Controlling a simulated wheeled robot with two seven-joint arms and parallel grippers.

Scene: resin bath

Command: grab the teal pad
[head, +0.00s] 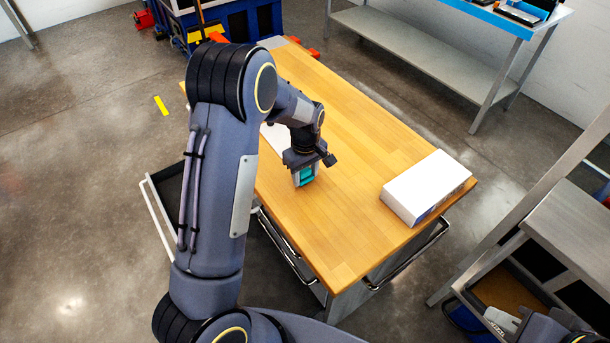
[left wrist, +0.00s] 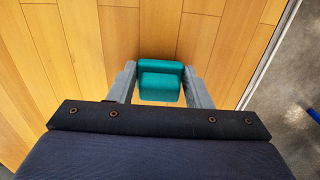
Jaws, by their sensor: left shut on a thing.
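The teal pad (head: 307,174) is at the wooden table, near its left-front edge. It is a small rounded block, and it also shows in the left wrist view (left wrist: 161,82) between the two grey fingers. My left gripper (head: 304,180) points down with its fingers shut on the pad's sides. Whether the pad touches the tabletop or is slightly above it I cannot tell. Part of my right arm with what looks like its gripper (head: 515,322) shows at the bottom right edge, cut off, and its finger opening is unclear.
The wooden table (head: 365,130) is mostly clear. A white box (head: 427,187) lies at its right end, and a white item is partly hidden behind my left arm. A metal workbench (head: 570,215) stands at the right, and a blue-topped bench (head: 500,20) at the back.

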